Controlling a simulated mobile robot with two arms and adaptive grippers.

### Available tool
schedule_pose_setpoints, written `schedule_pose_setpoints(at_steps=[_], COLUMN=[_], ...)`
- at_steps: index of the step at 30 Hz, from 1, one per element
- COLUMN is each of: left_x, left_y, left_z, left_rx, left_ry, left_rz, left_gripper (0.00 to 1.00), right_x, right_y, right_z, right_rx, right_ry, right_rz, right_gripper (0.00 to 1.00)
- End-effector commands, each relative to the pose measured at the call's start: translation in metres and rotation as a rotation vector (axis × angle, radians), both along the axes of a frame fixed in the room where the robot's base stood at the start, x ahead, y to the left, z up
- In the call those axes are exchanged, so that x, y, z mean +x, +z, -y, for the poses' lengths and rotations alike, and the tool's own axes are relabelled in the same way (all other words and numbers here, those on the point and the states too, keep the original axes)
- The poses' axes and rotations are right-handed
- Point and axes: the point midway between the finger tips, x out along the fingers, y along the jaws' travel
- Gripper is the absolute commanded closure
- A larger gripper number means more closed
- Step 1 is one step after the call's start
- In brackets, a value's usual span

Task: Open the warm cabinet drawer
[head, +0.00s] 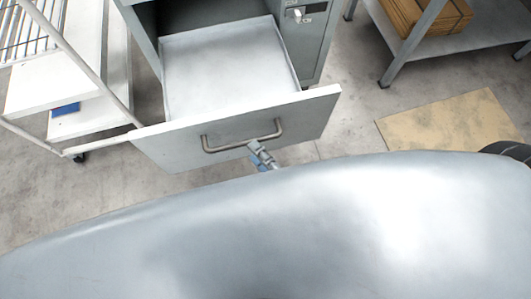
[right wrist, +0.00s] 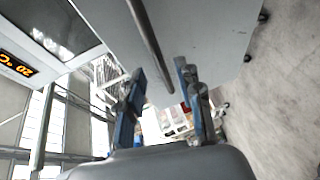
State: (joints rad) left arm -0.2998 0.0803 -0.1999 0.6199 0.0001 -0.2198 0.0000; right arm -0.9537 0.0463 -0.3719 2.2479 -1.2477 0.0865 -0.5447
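The cabinet drawer (head: 230,68) is pulled well out, and its pale interior looks empty. Its front panel (head: 310,117) carries a grey bar handle (head: 228,145). My right gripper (head: 260,153) is at the right part of this handle, mostly hidden behind my own body. In the right wrist view, the two blue-grey fingers of the right gripper (right wrist: 160,88) stand apart. The handle bar (right wrist: 148,40) runs between them, with visible space on both sides. The drawer front (right wrist: 215,35) lies beyond the bar. My left gripper is not in view.
A white wire-sided cart (head: 88,110) stands left of the drawer. A grey metal table (head: 475,45) with a brown box (head: 430,15) stands at the back right. A flat tan sheet (head: 450,123) lies on the floor. The right wrist view shows a lit temperature display (right wrist: 18,66).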

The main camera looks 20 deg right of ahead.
Motion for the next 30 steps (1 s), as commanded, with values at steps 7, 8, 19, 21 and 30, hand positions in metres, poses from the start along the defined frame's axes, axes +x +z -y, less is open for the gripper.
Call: schedule_pose_setpoints(at_steps=[7,8,19,21,30], left_x=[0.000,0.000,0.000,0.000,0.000], left_y=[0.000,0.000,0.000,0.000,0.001], left_z=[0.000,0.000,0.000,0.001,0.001], left_rx=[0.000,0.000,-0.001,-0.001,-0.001], left_ry=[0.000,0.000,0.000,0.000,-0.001], left_rz=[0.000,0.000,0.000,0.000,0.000], left_gripper=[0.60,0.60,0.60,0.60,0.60], right_x=[-0.019,-0.019,-0.021,-0.021,-0.022], right_y=[0.004,0.004,0.005,0.005,-0.013], right_z=[0.008,0.008,0.009,0.009,0.008], right_rx=[0.001,0.000,0.001,0.001,0.028], right_ry=[-0.001,-0.001,0.001,0.001,-0.008], right_rz=[-0.002,-0.001,0.001,0.001,-0.040], right_gripper=[0.64,0.64,0.64,0.64,0.64])
